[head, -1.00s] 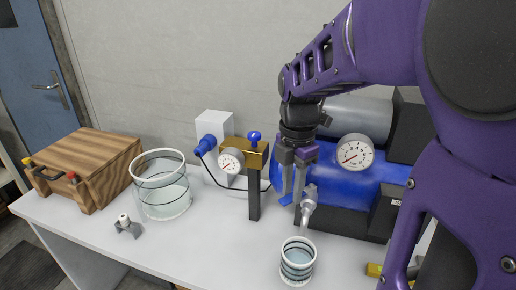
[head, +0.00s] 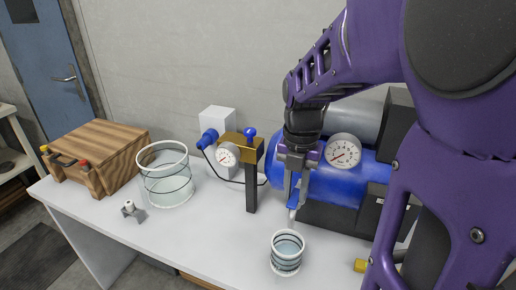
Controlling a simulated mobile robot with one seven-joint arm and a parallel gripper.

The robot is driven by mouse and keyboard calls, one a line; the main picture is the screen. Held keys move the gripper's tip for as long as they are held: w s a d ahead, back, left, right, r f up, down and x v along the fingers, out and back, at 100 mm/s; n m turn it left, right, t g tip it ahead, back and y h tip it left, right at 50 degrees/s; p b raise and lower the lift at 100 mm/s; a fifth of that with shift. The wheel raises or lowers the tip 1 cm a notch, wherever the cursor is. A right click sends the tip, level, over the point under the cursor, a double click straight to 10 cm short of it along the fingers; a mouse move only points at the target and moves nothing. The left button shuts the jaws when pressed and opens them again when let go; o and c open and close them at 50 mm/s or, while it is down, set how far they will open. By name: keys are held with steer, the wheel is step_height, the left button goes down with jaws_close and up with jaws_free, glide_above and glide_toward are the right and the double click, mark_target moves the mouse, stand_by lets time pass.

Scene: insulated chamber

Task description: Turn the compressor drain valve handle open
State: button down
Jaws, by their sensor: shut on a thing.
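The compressor (head: 335,185) is a blue tank with a round gauge (head: 343,151) on its front, at the right of the bench. My gripper (head: 293,200) points down at the tank's left front, shut on the drain valve handle, which the fingers mostly hide. A pale outlet tip of the drain valve (head: 292,214) shows just below the fingers. I cannot tell the handle's angle. A ribbed clear cup (head: 287,254) stands on the bench below the valve.
Left of the compressor stand a brass block (head: 240,146) on a dark post with a gauge and blue knob, and a white box (head: 217,121).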

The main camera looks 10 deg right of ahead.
stand_by(0.5)
steer(key=c, duration=0.7)
jaws_free()
